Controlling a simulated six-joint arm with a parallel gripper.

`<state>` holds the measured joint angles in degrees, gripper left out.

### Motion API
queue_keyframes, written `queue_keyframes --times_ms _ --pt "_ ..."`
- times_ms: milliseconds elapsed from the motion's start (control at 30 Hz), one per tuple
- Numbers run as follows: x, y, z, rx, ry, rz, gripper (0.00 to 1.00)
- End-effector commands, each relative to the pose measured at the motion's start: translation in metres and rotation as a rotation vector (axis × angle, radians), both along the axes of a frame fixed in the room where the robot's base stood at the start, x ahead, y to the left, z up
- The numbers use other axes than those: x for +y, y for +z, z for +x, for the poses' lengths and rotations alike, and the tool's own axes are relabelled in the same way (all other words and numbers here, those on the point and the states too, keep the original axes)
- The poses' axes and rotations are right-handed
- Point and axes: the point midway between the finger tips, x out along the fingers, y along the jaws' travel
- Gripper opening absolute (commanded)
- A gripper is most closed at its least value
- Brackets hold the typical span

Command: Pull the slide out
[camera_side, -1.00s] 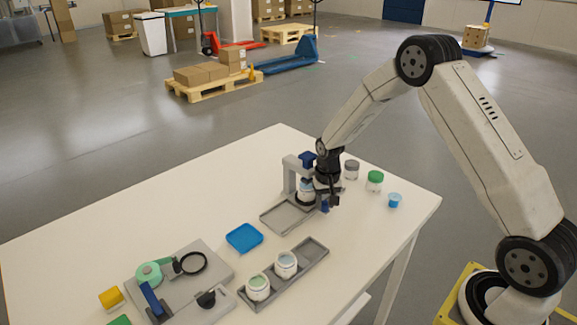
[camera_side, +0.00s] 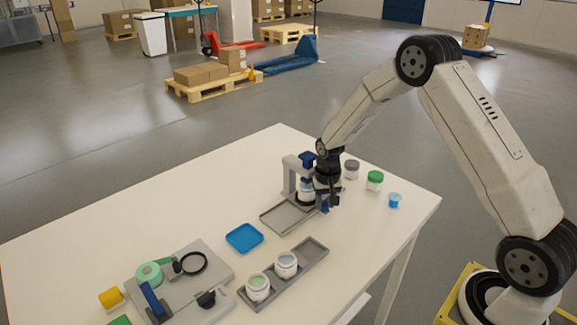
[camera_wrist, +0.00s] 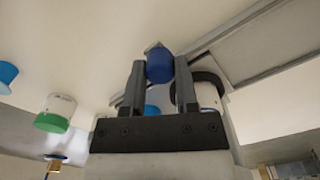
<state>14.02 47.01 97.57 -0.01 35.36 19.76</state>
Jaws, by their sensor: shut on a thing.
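The filling stand (camera_side: 289,177) is a grey upright frame with a blue part on top, near the far right of the table. A grey slide tray (camera_side: 286,217) lies at its foot. A white jar (camera_side: 304,197) stands inside the stand, partly hidden by my gripper. My gripper (camera_side: 326,202) points down at the stand's right side. In the wrist view, my gripper (camera_wrist: 160,78) is shut on a blue knob (camera_wrist: 159,65) at the edge of the grey slide. The knob also shows in the side view (camera_side: 324,206). How the knob joins the slide is hidden.
A green-lidded jar (camera_side: 375,180), a grey-lidded jar (camera_side: 352,169) and a blue cup (camera_side: 395,200) stand right of my gripper. A rack (camera_side: 315,249) with two open jars and a blue tray (camera_side: 244,238) lie in front. The table's right edge is close.

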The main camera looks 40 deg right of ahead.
Motion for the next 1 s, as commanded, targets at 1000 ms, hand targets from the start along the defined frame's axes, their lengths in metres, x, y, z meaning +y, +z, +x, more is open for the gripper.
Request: queue_keyframes --times_ms 1000 --pt "0.097 0.001 0.000 0.000 0.001 0.002 0.00"
